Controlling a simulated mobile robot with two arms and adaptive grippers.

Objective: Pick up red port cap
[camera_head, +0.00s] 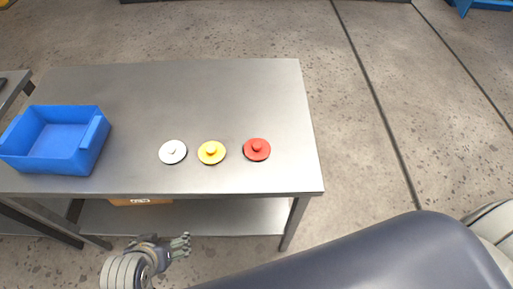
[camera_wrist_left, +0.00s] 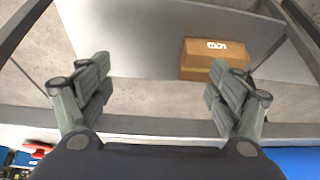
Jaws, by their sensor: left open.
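The red port cap (camera_head: 257,149) is a flat round disc with a small knob on top. It lies on the steel table (camera_head: 200,90), near the front right corner. My left gripper (camera_head: 181,246) is in front of the table, below its front edge in the picture, and apart from the cap. In the left wrist view the left gripper (camera_wrist_left: 158,88) has its two fingers wide apart with nothing between them. The cap cannot be made out for certain in the left wrist view. My right gripper shows in neither view.
A yellow cap (camera_head: 211,152) and a white cap (camera_head: 173,152) lie in a row left of the red one. A blue bin (camera_head: 57,140) stands at the table's left. A cardboard box (camera_wrist_left: 213,58) sits on the lower shelf. The table's back half is clear.

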